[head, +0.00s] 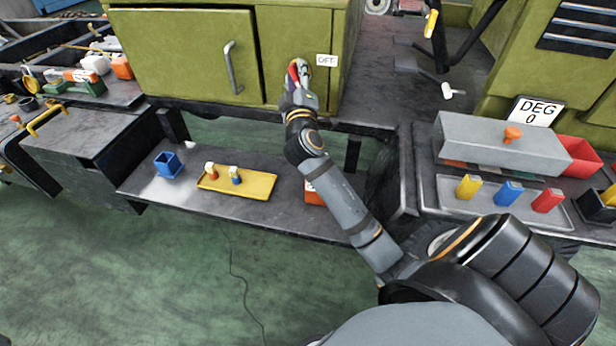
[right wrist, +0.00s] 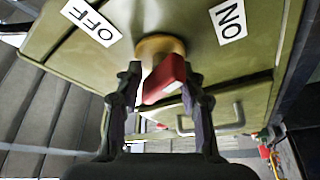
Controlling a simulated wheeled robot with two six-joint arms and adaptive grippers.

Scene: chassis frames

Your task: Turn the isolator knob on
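The isolator knob has a red bar handle (right wrist: 165,80) on a round yellow-tan base on the green cabinet (head: 190,50). A white OFF label (right wrist: 91,21) is at the knob's upper left in the right wrist view, and an ON label (right wrist: 228,20) at its upper right. My right gripper (right wrist: 161,80) is open, with one finger on each side of the red handle; a small gap shows at the left finger. In the head view my right gripper (head: 299,72) is at the cabinet front and mostly hides the knob. My left gripper is out of view.
A cabinet door handle (head: 233,68) sticks out left of the knob. Below is a shelf with a yellow tray (head: 255,187) and a blue bin (head: 168,164).

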